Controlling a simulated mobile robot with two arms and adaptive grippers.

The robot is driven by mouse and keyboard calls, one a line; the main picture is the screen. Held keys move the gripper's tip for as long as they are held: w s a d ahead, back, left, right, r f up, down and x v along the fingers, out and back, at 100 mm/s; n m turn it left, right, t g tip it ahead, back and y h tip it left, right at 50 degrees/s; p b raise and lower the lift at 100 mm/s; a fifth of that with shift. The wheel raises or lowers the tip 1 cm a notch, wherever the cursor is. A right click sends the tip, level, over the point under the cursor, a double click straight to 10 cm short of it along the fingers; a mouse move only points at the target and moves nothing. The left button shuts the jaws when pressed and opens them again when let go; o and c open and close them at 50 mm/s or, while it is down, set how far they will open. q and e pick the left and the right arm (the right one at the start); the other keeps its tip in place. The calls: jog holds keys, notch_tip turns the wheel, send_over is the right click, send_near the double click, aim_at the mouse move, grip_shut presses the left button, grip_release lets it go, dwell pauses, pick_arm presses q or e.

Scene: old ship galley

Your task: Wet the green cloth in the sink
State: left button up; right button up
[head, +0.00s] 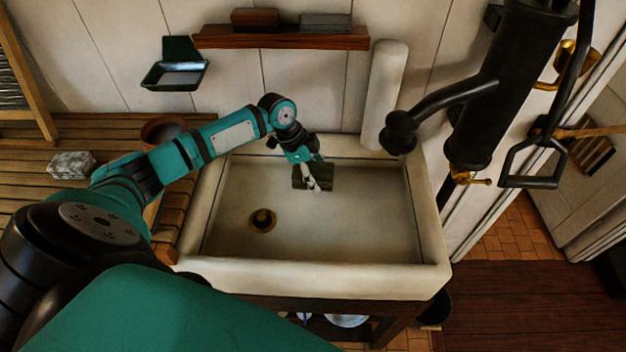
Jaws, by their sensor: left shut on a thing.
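The white sink (305,278) stands in the middle of the head view, with a brass drain (262,220) in its floor. My left arm reaches in from the left, and my left gripper (315,184) is over the basin near its back wall. It is shut on the dark green cloth (325,173). The cloth shows around the fingers. I cannot tell whether it touches the basin floor. A black pump with a spout (398,132) stands at the sink's back right corner. No water shows coming from the spout. My right gripper is not in view.
A wooden shelf (280,40) with two blocks hangs above the sink. A green soap dish (175,75) is on the wall at left. A brown pot (163,130) and a pale block (71,165) sit on the slatted counter (40,140). The basin's right half is clear.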

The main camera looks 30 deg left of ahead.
aim_at(321, 172)
pick_arm(q)
notch_tip(321, 172, up, 2)
jog(key=shift+r+p, duration=0.1)
jog(key=shift+p, duration=0.6)
jog(key=shift+r, duration=0.9)
jog(key=shift+d+f+b, duration=0.15)
jog(key=shift+d+b, duration=0.2)
jog(key=shift+b, duration=0.15)
jog(key=s+d+r+n+t+y+b, duration=0.1)
jog(key=s+d+n+t+y+b, duration=0.1)
jog(key=s+d+n+y+b, duration=0.2)
jog(key=s+d+n+b, duration=0.3)
jog(key=d+n+b, duration=0.5)
jog(key=b, duration=0.1)
jog(key=shift+b, duration=0.4)
